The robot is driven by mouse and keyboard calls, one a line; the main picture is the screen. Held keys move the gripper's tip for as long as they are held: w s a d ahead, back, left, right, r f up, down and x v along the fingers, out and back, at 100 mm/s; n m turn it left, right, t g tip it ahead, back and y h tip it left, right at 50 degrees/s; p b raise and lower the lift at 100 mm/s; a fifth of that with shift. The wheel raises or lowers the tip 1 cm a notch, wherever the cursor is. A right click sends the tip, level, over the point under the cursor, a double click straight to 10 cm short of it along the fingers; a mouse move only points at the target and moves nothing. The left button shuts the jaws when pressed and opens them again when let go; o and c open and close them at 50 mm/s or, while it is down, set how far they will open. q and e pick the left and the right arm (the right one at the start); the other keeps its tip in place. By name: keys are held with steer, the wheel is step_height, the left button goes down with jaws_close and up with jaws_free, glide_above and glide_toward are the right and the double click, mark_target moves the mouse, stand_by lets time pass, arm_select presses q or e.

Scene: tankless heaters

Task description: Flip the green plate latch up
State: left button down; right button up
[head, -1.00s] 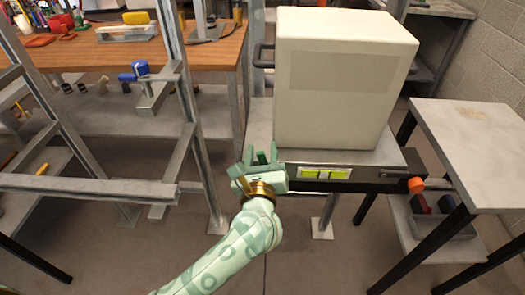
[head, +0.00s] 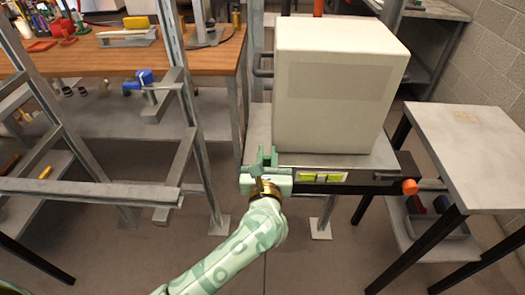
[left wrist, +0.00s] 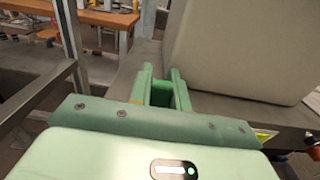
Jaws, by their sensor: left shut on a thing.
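My left gripper (head: 268,155) is at the left end of the front strip below the big pale box. Its fingers are shut on a green piece (left wrist: 162,97), which shows darker between the fingertips in the left wrist view (left wrist: 163,82). This appears to be the green plate latch; the gripper's own green makes its outline hard to separate, and its lower part is hidden. I cannot tell its tilt. My right gripper is not in view.
The pale box (head: 335,90) stands on a metal shelf close to the gripper's right. The front strip has yellow-green labels (head: 308,177) and an orange knob (head: 409,187). A metal frame (head: 95,192) stands left; a side table (head: 475,150) stands right.

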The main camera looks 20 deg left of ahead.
arm_select(q)
steer(key=c, duration=1.3)
jaws_free()
steer(key=p+v, duration=0.1)
steer(key=v, duration=1.5)
steer(key=shift+s, duration=0.15)
